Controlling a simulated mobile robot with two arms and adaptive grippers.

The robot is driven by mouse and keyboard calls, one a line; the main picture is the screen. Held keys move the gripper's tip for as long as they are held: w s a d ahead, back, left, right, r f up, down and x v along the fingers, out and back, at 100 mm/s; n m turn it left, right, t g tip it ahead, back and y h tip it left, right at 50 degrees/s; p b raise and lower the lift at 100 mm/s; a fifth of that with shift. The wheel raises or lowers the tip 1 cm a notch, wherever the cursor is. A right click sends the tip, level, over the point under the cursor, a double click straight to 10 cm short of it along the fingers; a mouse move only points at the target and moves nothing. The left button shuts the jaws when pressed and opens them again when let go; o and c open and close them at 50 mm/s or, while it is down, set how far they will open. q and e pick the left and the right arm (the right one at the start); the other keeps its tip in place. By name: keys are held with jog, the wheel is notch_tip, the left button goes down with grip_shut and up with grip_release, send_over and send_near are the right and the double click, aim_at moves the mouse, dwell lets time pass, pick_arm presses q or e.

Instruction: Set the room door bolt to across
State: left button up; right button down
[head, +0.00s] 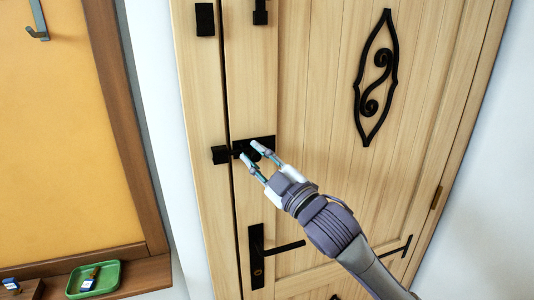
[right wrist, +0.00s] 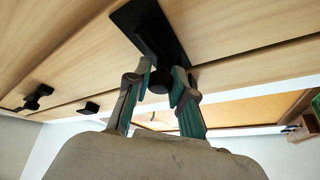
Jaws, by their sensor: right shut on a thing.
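The black bolt plate (head: 268,142) is fixed on the light wooden room door (head: 325,190), near its left edge. A black keeper (head: 219,155) sits left of it on the frame, across the door gap. My right gripper (head: 250,151) is at the plate, its arm coming from the lower right. In the right wrist view the plate (right wrist: 150,28) is above the fingers, and a dark round knob (right wrist: 158,82) is held between the fingertips (right wrist: 161,80). The fingers hide much of the bolt, so I cannot tell how far it reaches toward the keeper. My left gripper is out of view.
A black door handle (head: 257,262) is below the bolt. Another black fitting (head: 260,12) and block (head: 205,19) are higher up. A black scroll ornament (head: 376,80) is on the door. A green tray (head: 112,274) stands on a wooden shelf at lower left.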

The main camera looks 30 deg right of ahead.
jog(key=shift+r, duration=0.15)
jog(key=c, duration=1.4)
grip_release()
jog(key=o, duration=0.4)
jog(key=shift+a, duration=0.25)
jog(key=shift+o, duration=0.2)
jog(key=shift+s+d+f, duration=0.2)
jog(key=a+v, duration=0.1)
jog(key=v, duration=0.6)
jog(key=shift+d, duration=0.45)
